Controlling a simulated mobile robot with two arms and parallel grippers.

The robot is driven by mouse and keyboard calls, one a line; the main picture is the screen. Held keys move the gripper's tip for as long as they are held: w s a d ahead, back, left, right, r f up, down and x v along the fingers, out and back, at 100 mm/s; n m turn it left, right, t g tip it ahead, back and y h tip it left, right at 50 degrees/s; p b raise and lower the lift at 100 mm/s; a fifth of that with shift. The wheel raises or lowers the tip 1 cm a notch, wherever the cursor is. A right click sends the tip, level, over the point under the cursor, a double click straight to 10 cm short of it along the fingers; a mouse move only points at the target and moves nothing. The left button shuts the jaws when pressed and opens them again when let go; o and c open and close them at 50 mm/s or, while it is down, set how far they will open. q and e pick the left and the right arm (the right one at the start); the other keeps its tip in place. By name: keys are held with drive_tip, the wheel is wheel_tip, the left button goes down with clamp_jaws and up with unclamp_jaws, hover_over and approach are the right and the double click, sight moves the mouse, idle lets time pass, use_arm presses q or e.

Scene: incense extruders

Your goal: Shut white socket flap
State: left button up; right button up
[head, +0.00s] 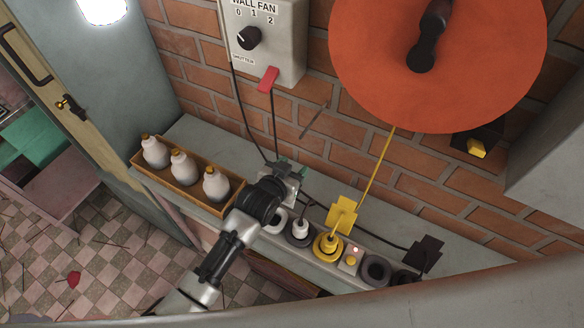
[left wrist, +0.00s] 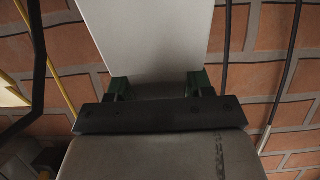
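The socket strip runs along the ledge in the head view, with a white socket (head: 276,221) at its left end. The white flap (head: 293,187) stands raised behind it, mostly hidden by my left gripper (head: 291,174). In the left wrist view a pale panel (left wrist: 150,35), which looks like this flap, fills the space before the gripper. The green fingertips (left wrist: 159,86) are apart, one near each edge of the panel; I cannot tell whether they touch it. My right gripper is out of view.
Right of the white socket are a white plug (head: 300,229), a yellow socket (head: 326,248) with its raised yellow flap (head: 342,215), a lit switch (head: 350,261) and a raised black flap (head: 426,254). A bottle tray (head: 186,197) stands left. Cables hang along the brick wall.

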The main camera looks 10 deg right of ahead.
use_arm(q)
drive_tip(key=c, duration=0.8)
drive_tip(key=shift+s+a+r+t+h+b, duration=0.15)
drive_tip(key=shift+s+a+t+h+b, duration=0.25)
drive_tip(key=shift+s+t+b, duration=0.2)
drive_tip(key=shift+s+a+r+t+h, duration=0.3)
drive_tip(key=shift+s+a+t+h, duration=0.1)
drive_tip(key=shift+s+t, duration=0.1)
drive_tip(key=shift+s+a+r, duration=0.15)
drive_tip(key=shift+s+r, duration=0.05)
drive_tip(key=shift+r, duration=0.05)
drive_tip(key=shift+s+a+r+p, duration=0.1)
drive_tip(key=shift+s+a+p, duration=0.2)
drive_tip(key=shift+p, duration=0.25)
drive_tip(key=shift+s+a+p, duration=0.35)
drive_tip(key=shift+s+p, duration=0.05)
drive_tip(key=shift+s, duration=0.15)
drive_tip(key=shift+s+a, duration=0.2)
drive_tip(key=shift+s, duration=0.1)
